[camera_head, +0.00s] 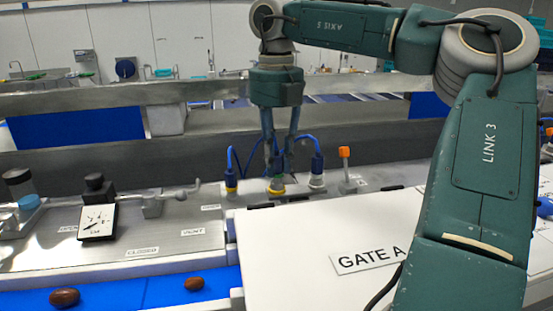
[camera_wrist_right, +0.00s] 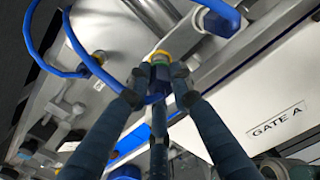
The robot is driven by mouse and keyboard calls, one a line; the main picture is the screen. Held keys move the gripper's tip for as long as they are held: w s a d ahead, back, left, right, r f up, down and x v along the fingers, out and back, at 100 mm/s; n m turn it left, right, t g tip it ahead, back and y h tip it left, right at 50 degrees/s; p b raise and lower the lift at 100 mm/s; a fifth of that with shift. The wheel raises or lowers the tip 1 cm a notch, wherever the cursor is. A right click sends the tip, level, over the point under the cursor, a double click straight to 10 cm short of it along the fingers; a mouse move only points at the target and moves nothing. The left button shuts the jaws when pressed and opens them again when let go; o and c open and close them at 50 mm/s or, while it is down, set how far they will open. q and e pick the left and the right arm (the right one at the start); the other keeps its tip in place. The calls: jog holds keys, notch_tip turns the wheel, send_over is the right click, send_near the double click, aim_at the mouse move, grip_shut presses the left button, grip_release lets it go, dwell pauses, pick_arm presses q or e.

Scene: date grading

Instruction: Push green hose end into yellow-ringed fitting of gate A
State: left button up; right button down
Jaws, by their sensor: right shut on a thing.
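My right gripper (camera_head: 277,172) points down over the gate A panel, its fingers closed around the hose end. In the right wrist view, the hose end's green band (camera_wrist_right: 158,63) shows between the fingertips, right against a yellow-ringed fitting (camera_wrist_right: 160,54). In the head view this fitting (camera_head: 277,187) is directly below the fingertips. The hose end looks in line with it, but I cannot tell how deep it sits. The fingers hide much of the hose end. My left gripper is in neither view.
Blue hose connectors stand close on both sides, one on the left (camera_head: 231,180) and one on the right (camera_head: 317,174). An orange-topped valve (camera_head: 344,153) stands farther right. The white GATE A cover (camera_head: 290,250) lies in front.

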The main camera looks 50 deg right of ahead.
jog(key=shift+f+b, duration=0.4)
jog(key=shift+f, duration=0.25)
dwell(0.4)
jog(key=c, duration=2.3)
grip_release()
jog(key=shift+o, duration=0.2)
jog(key=o, duration=0.8)
jog(key=shift+o, duration=0.5)
jog(key=shift+o, duration=1.2)
jog(key=shift+r, duration=0.15)
